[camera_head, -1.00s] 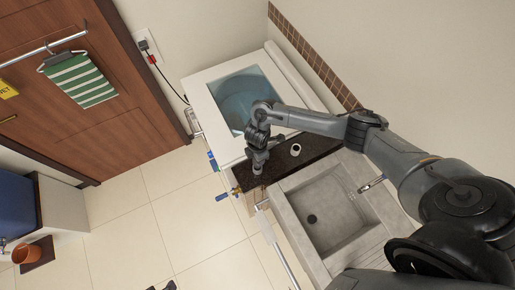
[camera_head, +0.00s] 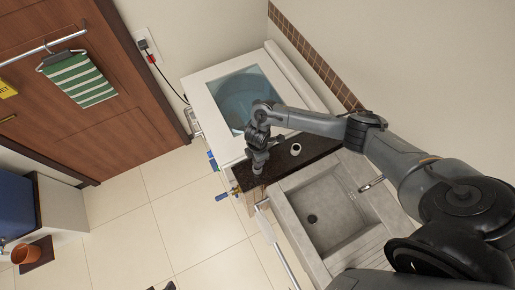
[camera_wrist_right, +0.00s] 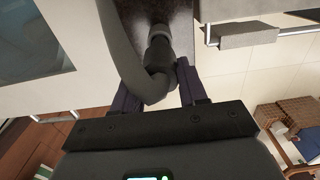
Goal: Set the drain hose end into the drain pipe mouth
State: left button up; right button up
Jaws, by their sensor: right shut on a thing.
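My right gripper (camera_head: 258,168) hangs at the front edge of the dark counter strip between washing machine and sink. In the right wrist view its two dark purple fingers (camera_wrist_right: 158,80) are shut around the grey drain hose (camera_wrist_right: 128,45). The hose bends in a tight loop, and its darker end (camera_wrist_right: 158,42) points away from the gripper toward the dark surface. A white round piece with a dark opening (camera_head: 296,149) stands on the counter, to the right of the gripper and apart from it; I cannot tell if it is the drain pipe mouth. My left gripper is not in view.
The washing machine (camera_head: 208,95) with its glass lid stands behind the counter strip (camera_head: 318,148). A stone sink (camera_head: 330,240) with a tap (camera_head: 371,184) lies to the right. The tiled floor (camera_head: 185,215) is mostly clear.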

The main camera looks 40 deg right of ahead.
jog(key=shift+f+b, duration=0.35)
jog(key=shift+f, duration=0.25)
jog(key=shift+f+b, duration=0.55)
jog(key=shift+f, duration=0.15)
jog(key=shift+f+b, duration=0.75)
jog(key=shift+f, duration=0.3)
jog(key=o, duration=1.3)
jog(key=shift+r, duration=0.15)
